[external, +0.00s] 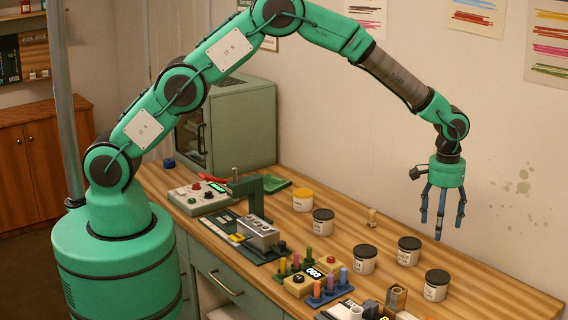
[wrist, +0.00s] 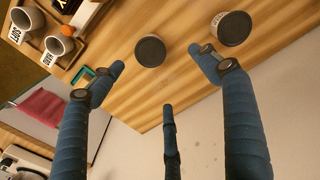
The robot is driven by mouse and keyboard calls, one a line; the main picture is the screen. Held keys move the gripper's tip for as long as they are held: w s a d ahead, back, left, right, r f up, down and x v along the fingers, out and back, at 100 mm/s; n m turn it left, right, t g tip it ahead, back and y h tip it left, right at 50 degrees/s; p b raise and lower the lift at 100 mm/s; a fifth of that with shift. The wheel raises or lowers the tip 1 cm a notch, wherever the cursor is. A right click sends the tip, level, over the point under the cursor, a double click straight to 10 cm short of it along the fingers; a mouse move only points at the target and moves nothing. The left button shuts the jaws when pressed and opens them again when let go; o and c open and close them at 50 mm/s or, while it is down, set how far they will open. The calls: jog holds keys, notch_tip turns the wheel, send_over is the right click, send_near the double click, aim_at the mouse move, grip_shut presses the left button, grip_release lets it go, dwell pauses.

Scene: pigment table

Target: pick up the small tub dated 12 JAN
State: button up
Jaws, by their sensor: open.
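Several small white tubs with dark lids stand upright on the wooden table in the external view: one at the left (external: 323,224), one in the middle (external: 364,264), one farther right (external: 409,255) and one nearest the right end (external: 436,289). Their labels are too small to read, so I cannot tell which is dated 12 JAN. My three-fingered gripper (external: 441,224) is open and empty, above the table's back right part. In the wrist view, two dark-lidded tubs (wrist: 150,51) (wrist: 231,28) lie beyond the spread fingertips (wrist: 160,75), not touching them.
Front clutter includes a block marked 003 (external: 312,275) and a blue rack (external: 328,295). In the wrist view, cups marked SOFT (wrist: 27,20) and HARD (wrist: 59,47) stand upper left.

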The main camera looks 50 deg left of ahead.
aim_at(439, 275)
jog(key=d+f, duration=0.1)
jog(key=f, duration=0.1)
jog(key=d+f, duration=0.1)
jog(key=shift+s+d+f, duration=0.15)
jog(key=shift+s+d, duration=0.1)
jog(key=shift+d, duration=0.1)
jog(key=shift+f+p, duration=0.4)
jog(key=shift+f, duration=3.9)
jog(key=shift+a+f+p, duration=0.1)
jog(key=shift+f+p, duration=0.25)
jog(key=shift+f, duration=2.2)
jog(key=shift+w, duration=0.1)
jog(key=c, duration=1.4)
jog(key=shift+c, duration=0.3)
